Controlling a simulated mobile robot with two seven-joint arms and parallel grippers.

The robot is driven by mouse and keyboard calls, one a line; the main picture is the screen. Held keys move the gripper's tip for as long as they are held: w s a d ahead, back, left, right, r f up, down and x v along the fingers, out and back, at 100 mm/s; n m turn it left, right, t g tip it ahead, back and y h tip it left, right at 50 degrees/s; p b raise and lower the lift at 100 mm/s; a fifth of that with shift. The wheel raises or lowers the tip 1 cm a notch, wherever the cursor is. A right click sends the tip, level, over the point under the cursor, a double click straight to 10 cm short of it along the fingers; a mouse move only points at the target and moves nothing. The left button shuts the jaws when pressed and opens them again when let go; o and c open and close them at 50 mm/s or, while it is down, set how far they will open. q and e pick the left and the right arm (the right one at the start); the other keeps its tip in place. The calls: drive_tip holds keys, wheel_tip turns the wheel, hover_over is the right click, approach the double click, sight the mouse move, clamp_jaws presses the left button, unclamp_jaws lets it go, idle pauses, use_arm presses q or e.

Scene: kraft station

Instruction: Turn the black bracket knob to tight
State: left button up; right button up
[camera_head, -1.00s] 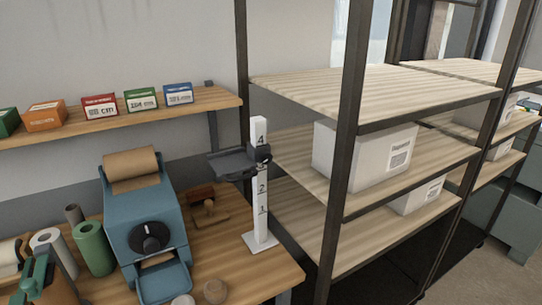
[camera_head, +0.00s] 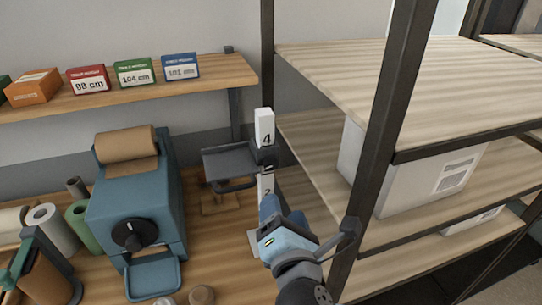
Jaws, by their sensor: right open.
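The black bracket (camera_head: 230,163) is a flat dark tray-like arm on a white upright post (camera_head: 264,126) with numbers on it, at the back right of the workbench. Its black knob (camera_head: 268,158) is a small dark shape on the post side, between the marks 4 and 2; its setting cannot be read. My right gripper (camera_head: 283,226) comes up from the bottom, open, just below the bracket and in front of the lower post, whose base it partly hides. It appears apart from the knob. My left gripper is not in view.
A metal-framed shelf rack (camera_head: 385,140) with a white box (camera_head: 410,175) stands close on the right. A blue paper dispenser (camera_head: 135,215) with a black dial stands on the bench at left. Small labelled boxes line the wall shelf (camera_head: 205,86).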

sight(272, 165)
drive_tip(key=w+p, duration=0.1)
drive_tip(key=w, duration=0.3)
drive_tip(key=w+a+p, duration=0.1)
drive_tip(key=w, duration=0.3)
drive_tip(key=w+a+p, duration=0.1)
drive_tip(key=w, duration=0.3)
drive_tip(key=shift+r, duration=0.2)
drive_tip(key=shift+w, duration=0.45)
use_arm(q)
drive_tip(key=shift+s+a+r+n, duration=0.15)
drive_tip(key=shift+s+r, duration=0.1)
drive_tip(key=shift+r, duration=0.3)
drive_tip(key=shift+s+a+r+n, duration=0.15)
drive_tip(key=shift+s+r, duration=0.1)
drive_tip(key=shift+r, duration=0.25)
use_arm(e)
drive_tip(key=c, duration=0.9)
